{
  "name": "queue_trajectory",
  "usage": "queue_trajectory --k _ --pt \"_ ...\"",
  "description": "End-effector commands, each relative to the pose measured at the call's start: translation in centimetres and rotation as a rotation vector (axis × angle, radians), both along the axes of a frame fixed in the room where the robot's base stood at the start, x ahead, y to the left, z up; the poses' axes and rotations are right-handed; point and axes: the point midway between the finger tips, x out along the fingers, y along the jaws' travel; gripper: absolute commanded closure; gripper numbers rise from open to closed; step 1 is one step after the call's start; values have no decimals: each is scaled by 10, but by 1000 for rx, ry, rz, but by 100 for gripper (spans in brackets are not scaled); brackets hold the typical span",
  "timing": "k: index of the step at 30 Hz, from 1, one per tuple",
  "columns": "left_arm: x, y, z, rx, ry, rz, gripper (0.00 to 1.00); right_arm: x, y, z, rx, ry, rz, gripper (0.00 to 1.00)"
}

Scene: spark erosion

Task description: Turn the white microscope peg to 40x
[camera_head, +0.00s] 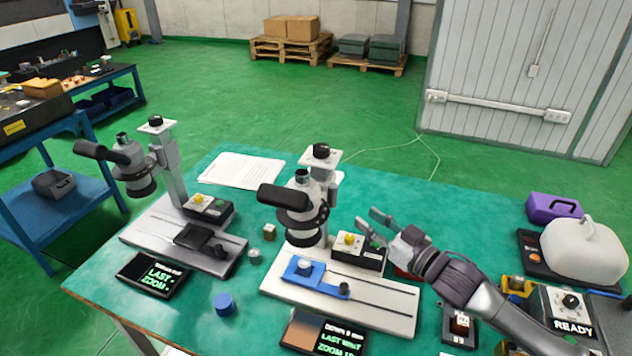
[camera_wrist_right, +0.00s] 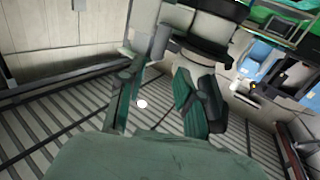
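The white microscope (camera_head: 303,226) stands upright near the middle of the green table on a white base (camera_head: 389,309). It has a black eyepiece tube and a blue slide stage (camera_head: 317,277). I cannot clearly make out its peg. My right gripper (camera_head: 371,228) is open, just right of the microscope body and close to the black box with a yellow knob (camera_head: 350,239). In the right wrist view its fingers (camera_wrist_right: 158,98) are apart, with a small white round spot (camera_wrist_right: 142,104) showing between them. I cannot tell what the spot is. My left gripper is not in view.
A grey microscope (camera_head: 138,180) stands to the left. Dark displays stand before both; the one by the white microscope (camera_head: 325,335) shows green zoom text, partly legible. A blue cap (camera_head: 224,304) and small blocks lie between. A white covered shape (camera_head: 584,248) and a purple case (camera_head: 553,208) are right.

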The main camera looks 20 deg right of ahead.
Motion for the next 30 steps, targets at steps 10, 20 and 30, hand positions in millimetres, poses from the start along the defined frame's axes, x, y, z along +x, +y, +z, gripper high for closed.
queue_trajectory --k 10,20,30 --pt "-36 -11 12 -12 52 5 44 42 19 4 3 -3 -1 65" --pt "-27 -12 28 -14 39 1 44 102 48 2 1 -2 0 65" --pt "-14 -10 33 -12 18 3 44 124 58 -1 -1 0 0 65"
